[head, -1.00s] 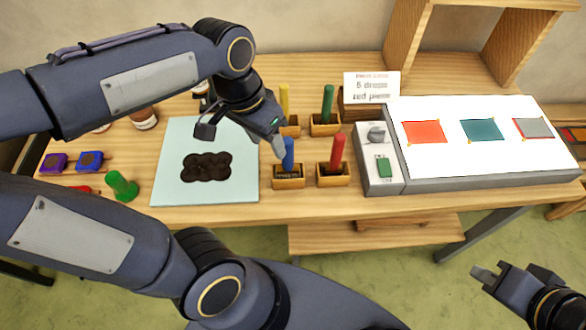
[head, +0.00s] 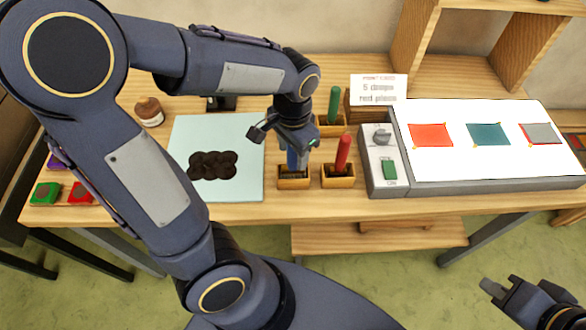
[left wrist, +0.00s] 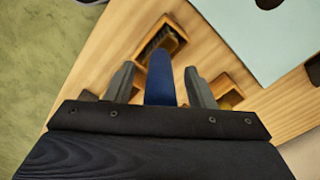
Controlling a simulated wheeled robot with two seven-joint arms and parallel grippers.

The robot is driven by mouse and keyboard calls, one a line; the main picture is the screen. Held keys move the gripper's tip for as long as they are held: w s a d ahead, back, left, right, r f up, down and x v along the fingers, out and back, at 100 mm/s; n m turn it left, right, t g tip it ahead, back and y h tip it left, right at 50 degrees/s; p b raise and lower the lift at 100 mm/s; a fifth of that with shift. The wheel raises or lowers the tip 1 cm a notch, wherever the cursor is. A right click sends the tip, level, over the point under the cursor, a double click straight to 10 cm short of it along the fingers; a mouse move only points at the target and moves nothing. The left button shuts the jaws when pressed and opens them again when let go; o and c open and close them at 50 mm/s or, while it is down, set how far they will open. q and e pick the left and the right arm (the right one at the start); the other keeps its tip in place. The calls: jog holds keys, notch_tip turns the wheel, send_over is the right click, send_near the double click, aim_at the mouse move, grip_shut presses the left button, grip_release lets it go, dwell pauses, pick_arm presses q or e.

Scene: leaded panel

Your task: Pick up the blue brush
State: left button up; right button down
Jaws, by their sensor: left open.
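The blue brush (head: 292,160) stands in a small wooden holder (head: 293,183) on the table, its upper part mostly hidden by my left gripper in the head view. My left gripper (head: 297,148) is directly over it, pointing down. In the left wrist view the blue handle (left wrist: 160,78) lies between the two open fingers (left wrist: 160,85), with a gap on each side. The dark bristle end sits in the holder (left wrist: 160,42). My right gripper (head: 490,287) is at the lower right, away from the table, its jaws apart and empty.
A red brush (head: 343,152) in its holder stands close right of the blue one. A green brush (head: 334,105) stands behind. A pale board (head: 245,175) with dark lumps lies left. A light box (head: 480,183) with coloured panes is at right.

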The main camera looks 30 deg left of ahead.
pick_arm(q)
jog(key=shift+c, duration=0.4)
jog(key=c, duration=1)
jog(key=shift+r, duration=0.15)
